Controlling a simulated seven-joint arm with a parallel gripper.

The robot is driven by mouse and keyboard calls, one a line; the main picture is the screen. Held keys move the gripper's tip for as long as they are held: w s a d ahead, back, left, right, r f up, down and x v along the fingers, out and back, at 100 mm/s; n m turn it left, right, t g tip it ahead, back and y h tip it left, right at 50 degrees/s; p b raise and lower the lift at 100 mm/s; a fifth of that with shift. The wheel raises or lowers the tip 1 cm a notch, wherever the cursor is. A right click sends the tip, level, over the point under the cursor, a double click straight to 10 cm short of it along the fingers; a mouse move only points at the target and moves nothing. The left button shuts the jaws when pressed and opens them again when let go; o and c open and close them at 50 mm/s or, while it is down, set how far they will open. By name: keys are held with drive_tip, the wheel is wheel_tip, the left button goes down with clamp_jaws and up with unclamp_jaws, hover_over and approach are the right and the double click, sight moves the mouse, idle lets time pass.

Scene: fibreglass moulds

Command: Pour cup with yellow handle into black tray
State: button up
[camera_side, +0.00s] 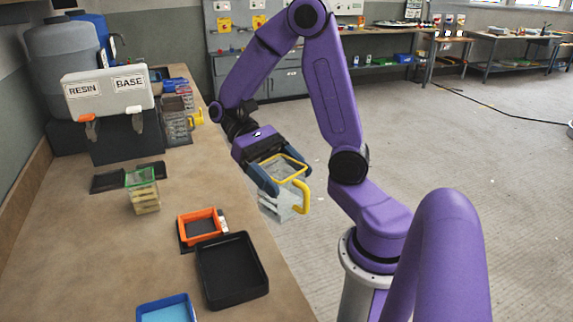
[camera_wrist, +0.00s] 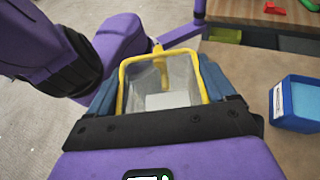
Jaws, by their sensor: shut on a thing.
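The cup with the yellow handle (camera_side: 279,203) is clear, with a yellow rim. My gripper (camera_side: 277,180) is shut on it, one finger on each side, and holds it upright or nearly so, off the right edge of the bench in the side view. The wrist view looks down into the cup (camera_wrist: 160,85); something pale shows at its bottom, and I cannot tell what it is. The black tray (camera_side: 231,271) lies on the bench, nearer the side camera than the cup. Its visible floor looks empty. I cannot pick out the black tray in the wrist view.
An orange tray (camera_side: 200,226) sits beside the black tray, and a blue tray (camera_side: 167,309) is at the near edge. A green-rimmed cup (camera_side: 142,190) stands on the bench (camera_side: 110,250). The resin and base dispenser (camera_side: 107,92) is at the back left.

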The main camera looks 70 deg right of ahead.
drive_tip(key=w+a+r+m+t+y, duration=0.4)
drive_tip(key=a+r+m+t+y, duration=0.45)
drive_tip(key=m, duration=0.25)
wheel_tip(320, 180, down, 17)
drive_tip(key=shift+f, duration=0.2)
drive_tip(key=shift+d+t, duration=0.1)
drive_tip(key=shift+t, duration=0.25)
drive_tip(key=w+f+m+g+y, duration=0.1)
drive_tip(key=w+f+m+g, duration=0.1)
drive_tip(key=m+g, duration=0.2)
drive_tip(key=w+a+f+m+g+y, duration=0.1)
drive_tip(key=m+g, duration=0.3)
drive_tip(key=m, duration=0.7)
drive_tip(key=shift+w+f+m, duration=0.3)
drive_tip(key=shift+w+f, duration=0.2)
drive_tip(key=shift+w, duration=0.3)
idle(0.7)
